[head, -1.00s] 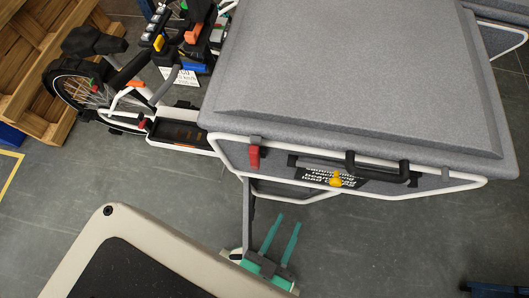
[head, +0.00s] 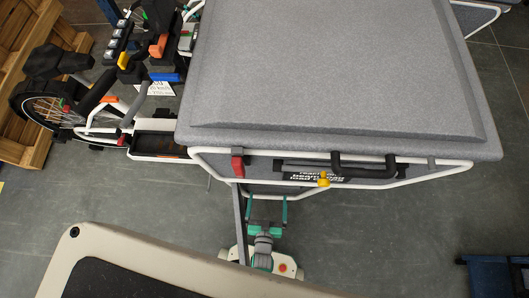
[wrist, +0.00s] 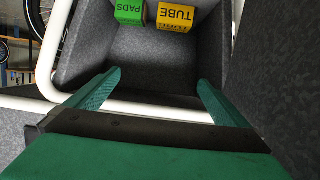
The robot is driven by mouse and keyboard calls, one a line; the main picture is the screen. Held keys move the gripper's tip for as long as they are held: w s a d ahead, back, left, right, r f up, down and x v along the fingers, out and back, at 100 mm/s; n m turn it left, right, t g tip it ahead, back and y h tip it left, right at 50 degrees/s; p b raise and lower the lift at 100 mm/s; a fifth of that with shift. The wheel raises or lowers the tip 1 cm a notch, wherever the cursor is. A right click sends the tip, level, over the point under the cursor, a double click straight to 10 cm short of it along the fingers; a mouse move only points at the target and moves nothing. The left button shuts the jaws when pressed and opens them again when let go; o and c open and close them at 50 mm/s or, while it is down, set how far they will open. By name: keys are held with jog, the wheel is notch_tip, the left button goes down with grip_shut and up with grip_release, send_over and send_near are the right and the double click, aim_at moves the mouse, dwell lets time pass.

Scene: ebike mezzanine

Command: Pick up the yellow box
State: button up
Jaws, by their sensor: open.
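The yellow box (wrist: 175,17), marked TUBE, sits in a grey-lined compartment at the top of the wrist view. A green box (wrist: 130,12) marked PADS stands just left of it with a small gap. My gripper (wrist: 160,82) is open and empty, its two green fingers spread wide at the compartment's near opening, with the yellow box beyond and apart from them. In the head view my gripper (head: 268,205) is below the front edge of the grey cargo box (head: 330,70). The yellow box is hidden in the head view.
A white tube frame (wrist: 150,107) crosses beneath my fingers in the wrist view. Grey compartment walls rise on both sides. In the head view a black handle (head: 365,172) and a yellow knob (head: 323,181) are on the cargo front.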

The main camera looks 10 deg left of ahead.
jog(key=shift+n+g+y, duration=0.3)
jog(key=shift+n+y, duration=0.1)
jog(key=w+a+f, duration=0.1)
jog(key=w+f, duration=0.3)
jog(key=w+a+f, duration=0.2)
jog(key=w+f, duration=0.2)
jog(key=w+a+f, duration=0.1)
jog(key=w+f, duration=0.3)
jog(key=shift+w+a+f, duration=0.2)
jog(key=shift+a+f, duration=0.1)
jog(key=shift+f, duration=0.1)
jog(key=shift+r+x, duration=0.1)
jog(key=shift+x, duration=1.3)
jog(key=shift+r+x, duration=0.15)
jog(key=shift+x, duration=1.25)
jog(key=shift+w, duration=0.15)
jog(key=c, duration=1.3)
jog(key=shift+o, duration=0.2)
jog(key=shift+a, duration=0.1)
